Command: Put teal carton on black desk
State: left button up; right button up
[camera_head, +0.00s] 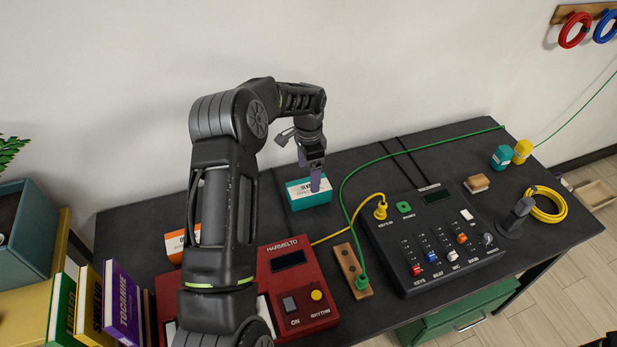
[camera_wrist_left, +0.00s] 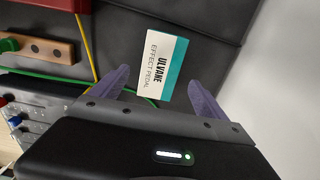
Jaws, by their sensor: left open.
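The teal carton (camera_head: 309,195), a small box with a white label, lies on the black desk (camera_head: 355,165) toward the back, near the wall. In the left wrist view the carton (camera_wrist_left: 160,62) shows its white label reading "ULVANE EFFECT PEDAL" and a teal band. My left gripper (camera_head: 314,180) is above the carton, pointing down, in the head view. In the left wrist view its two purple fingers (camera_wrist_left: 158,85) are apart, with the carton between and beyond them. Whether the fingers touch the carton cannot be told. My right gripper does not show clearly.
A red device (camera_head: 291,285) and a black mixer (camera_head: 435,240) stand in front. A wooden block (camera_head: 351,270) lies between them. Green (camera_head: 345,190) and yellow (camera_head: 335,235) cables run close to the carton's right. An orange box (camera_head: 176,245) is at left; small teal and yellow bottles (camera_head: 502,157) stand far right.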

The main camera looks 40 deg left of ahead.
aim_at(309, 186)
pick_arm(q)
notch_tip(309, 186, up, 4)
jog(key=shift+r+p, duration=0.25)
jog(key=shift+p, duration=0.5)
